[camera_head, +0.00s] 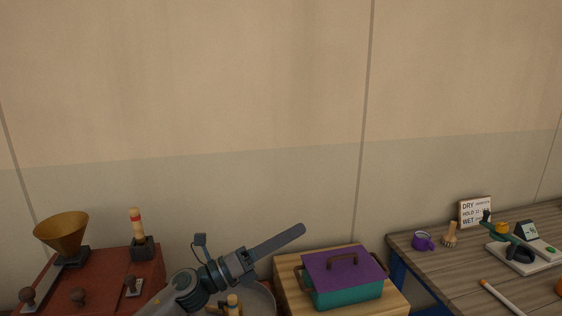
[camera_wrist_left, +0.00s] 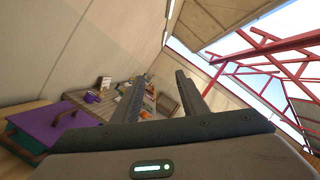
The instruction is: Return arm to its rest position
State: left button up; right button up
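My left arm comes in from the bottom left in the head view. Its gripper (camera_head: 300,230) is raised in the air, pointing up and to the right, between the red-brown surface and the wooden stand. In the left wrist view the two fingers of this gripper (camera_wrist_left: 160,77) stand apart with nothing between them, so it is open and empty. In the head view the fingers overlap and look like one bar. My right gripper is in neither view.
A teal pot with a purple lid (camera_head: 343,273) stands on a wooden stand (camera_head: 286,262) right of the gripper. A brass funnel (camera_head: 62,233) is at left. A plank table (camera_head: 450,270) at right holds a purple mug (camera_head: 421,241) and a scale (camera_head: 525,257). The wall behind is bare.

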pick_arm(q)
jog(key=s+a+f+n+t+y, duration=0.3)
jog(key=s+a+f+n+y, duration=0.2)
jog(key=a+f+n+y, duration=0.65)
jog(key=s+a+f+n+t+y, duration=0.35)
jog(key=a+f+n+y, duration=0.35)
jog(key=f+n, duration=0.85)
jog(key=s+a+f+n+g, duration=0.2)
jog(key=s+f+n+g, duration=0.25)
jog(key=s, duration=0.65)
jog(key=s+a+f+n+g+y, duration=0.1)
jog(key=s+a+f+n+g, duration=0.3)
jog(key=s, duration=0.7)
jog(key=s+f+n+g, duration=0.3)
jog(key=s+f, duration=0.2)
jog(key=s, duration=0.6)
notch_tip(320, 180, down, 33)
jog(key=s+g+b, duration=0.1)
jog(key=g+b, duration=0.1)
jog(key=b, duration=0.3)
jog(key=s+a+f+b, duration=0.1)
jog(key=s+f+b, duration=0.1)
jog(key=s+f, duration=0.7)
jog(key=s+a+f+b, duration=0.2)
jog(key=s+f+b, duration=0.1)
jog(key=s+f, duration=0.6)
notch_tip(320, 180, down, 4)
jog(key=shift+f+g, duration=0.25)
jog(key=shift+g, duration=0.15)
